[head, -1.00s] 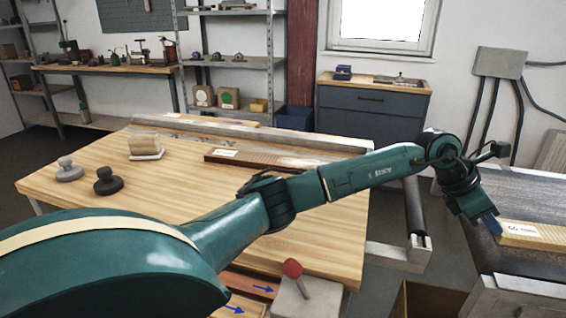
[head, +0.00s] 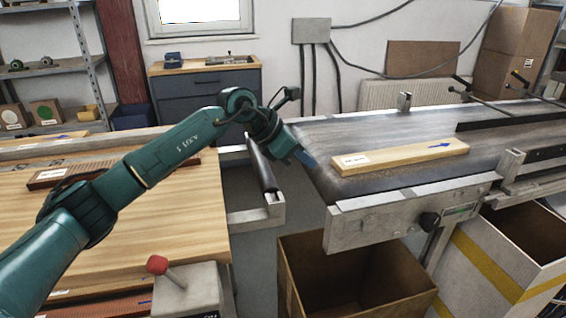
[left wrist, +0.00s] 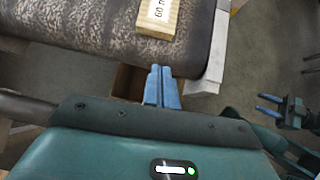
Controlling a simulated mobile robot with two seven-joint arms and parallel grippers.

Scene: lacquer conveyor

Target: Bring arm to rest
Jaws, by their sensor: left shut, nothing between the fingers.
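My left arm reaches in from the left in the head view, its gripper (head: 305,159) at the near left corner of the dark conveyor belt (head: 310,138). Its blue fingers are together with nothing between them, as the left wrist view also shows (left wrist: 161,86). A pale wooden board (head: 400,157) with a white label and a blue arrow lies on the belt, just right of the gripper and apart from it. In the left wrist view the board's labelled end (left wrist: 160,14) shows at the top. My right gripper (left wrist: 269,104) shows at the right there, its fingers apart and empty.
A wooden table (head: 170,215) with a dark brown board (head: 100,172) stands at the left. A grey box with a red-knobbed lever (head: 158,265) is at its front. An open cardboard box (head: 290,275) stands below the conveyor's end. A white bin with yellow stripes (head: 480,262) stands at the right.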

